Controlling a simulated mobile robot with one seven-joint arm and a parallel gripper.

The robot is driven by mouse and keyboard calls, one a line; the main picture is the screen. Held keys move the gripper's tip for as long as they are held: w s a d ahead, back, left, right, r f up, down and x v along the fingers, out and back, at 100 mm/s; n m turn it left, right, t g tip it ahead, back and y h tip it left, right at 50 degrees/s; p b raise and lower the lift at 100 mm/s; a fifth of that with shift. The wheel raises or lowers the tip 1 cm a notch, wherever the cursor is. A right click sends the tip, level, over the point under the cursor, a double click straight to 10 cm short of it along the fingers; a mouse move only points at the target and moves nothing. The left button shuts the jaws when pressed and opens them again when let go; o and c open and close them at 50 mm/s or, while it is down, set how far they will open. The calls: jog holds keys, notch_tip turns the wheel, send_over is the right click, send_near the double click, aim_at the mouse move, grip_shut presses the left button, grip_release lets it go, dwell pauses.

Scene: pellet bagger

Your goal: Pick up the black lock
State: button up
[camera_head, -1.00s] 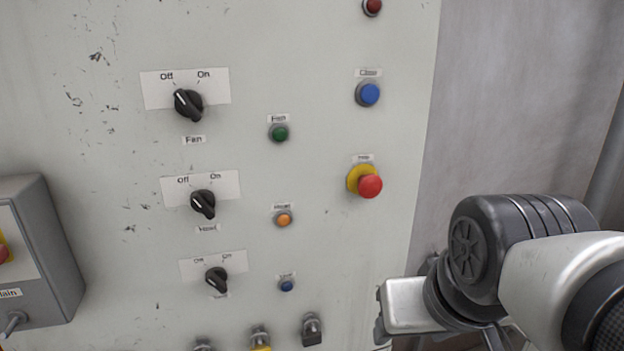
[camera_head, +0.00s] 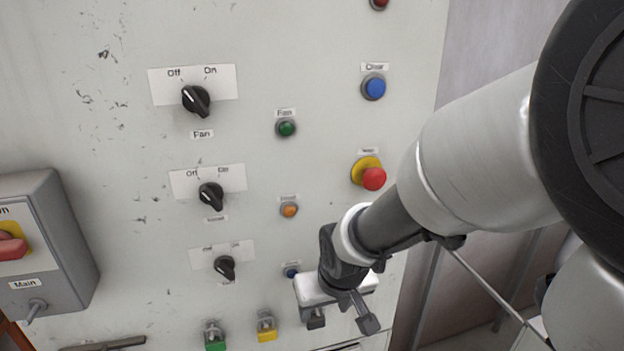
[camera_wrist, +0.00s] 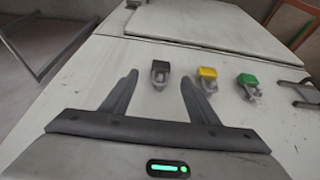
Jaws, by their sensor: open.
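The black lock (camera_wrist: 160,73) hangs on the panel face in the wrist view, ahead of my gripper and roughly between the lines of its two fingers. In the head view the lock (camera_head: 316,318) shows at the bottom, partly hidden by my gripper. My gripper (camera_wrist: 160,84) is open and empty, with its fingers spread on either side of the lock's shackle area. Whether the fingertips reach the panel I cannot tell. It also shows in the head view (camera_head: 340,318) in front of the panel's lower right.
A yellow lock (camera_head: 266,326) and a green lock (camera_head: 214,336) hang to the left of the black one. The panel (camera_head: 110,190) carries knobs and buttons, including a red emergency button (camera_head: 374,179). A grey Main switch box (camera_head: 62,245) juts out at left.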

aim_at(318, 314)
jog(key=x, duration=0.3)
jog(key=b+x, duration=0.1)
jog(key=x, duration=0.5)
jog(key=shift+w+a, duration=0.3)
jog(key=shift+w, duration=0.1)
jog(key=c, duration=1.2)
jog(key=shift+c, duration=0.2)
jog(key=shift+r, duration=0.1)
